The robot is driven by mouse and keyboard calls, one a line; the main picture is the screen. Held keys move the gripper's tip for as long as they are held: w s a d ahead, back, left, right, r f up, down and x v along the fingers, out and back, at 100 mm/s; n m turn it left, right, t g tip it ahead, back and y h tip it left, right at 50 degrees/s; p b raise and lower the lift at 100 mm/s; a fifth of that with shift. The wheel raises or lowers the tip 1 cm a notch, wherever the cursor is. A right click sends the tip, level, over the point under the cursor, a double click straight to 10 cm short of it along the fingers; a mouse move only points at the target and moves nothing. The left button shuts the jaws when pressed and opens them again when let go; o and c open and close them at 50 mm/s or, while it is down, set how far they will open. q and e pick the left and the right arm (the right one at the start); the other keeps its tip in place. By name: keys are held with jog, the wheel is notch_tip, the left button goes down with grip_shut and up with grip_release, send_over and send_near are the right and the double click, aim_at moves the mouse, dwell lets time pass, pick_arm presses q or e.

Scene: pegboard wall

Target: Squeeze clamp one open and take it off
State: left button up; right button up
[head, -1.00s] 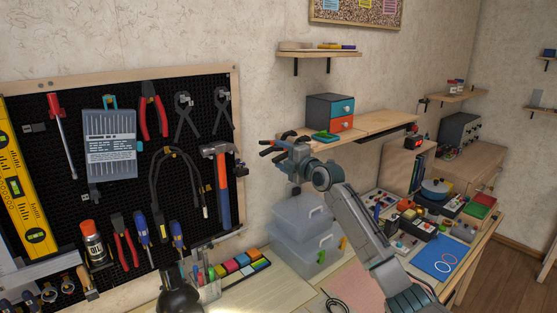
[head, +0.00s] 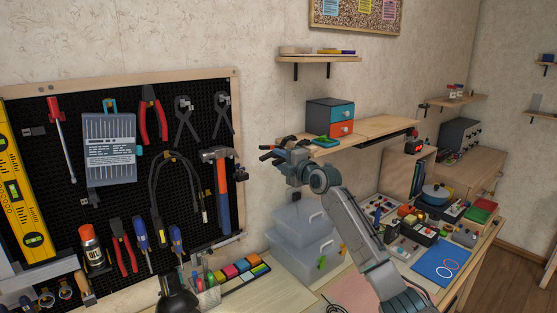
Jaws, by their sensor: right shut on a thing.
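A dark clamp (head: 271,147) with small orange tips is at the left end of the wooden wall shelf (head: 350,136). My right gripper (head: 284,160) is at the clamp, just below and in front of the shelf's left end, and is shut on it. The fingers and the clamp are small and overlap, so the clamp's jaws are partly hidden. I cannot tell whether they still touch the shelf board. My left gripper is not in view.
Clear bins (head: 303,250) stand below my right arm. A tool-filled pegboard (head: 75,200) is at left. Bare wall lies between pegboard and shelf.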

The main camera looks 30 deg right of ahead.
jog(key=shift+a+r, duration=0.1)
dwell(0.4)
jog(key=a+p, duration=0.3)
jog(key=a, duration=0.4)
jog(key=shift+s+a, duration=0.2)
jog(key=shift+s, duration=0.1)
dwell(0.7)
jog(key=o, duration=0.6)
grip_shut()
dwell(0.5)
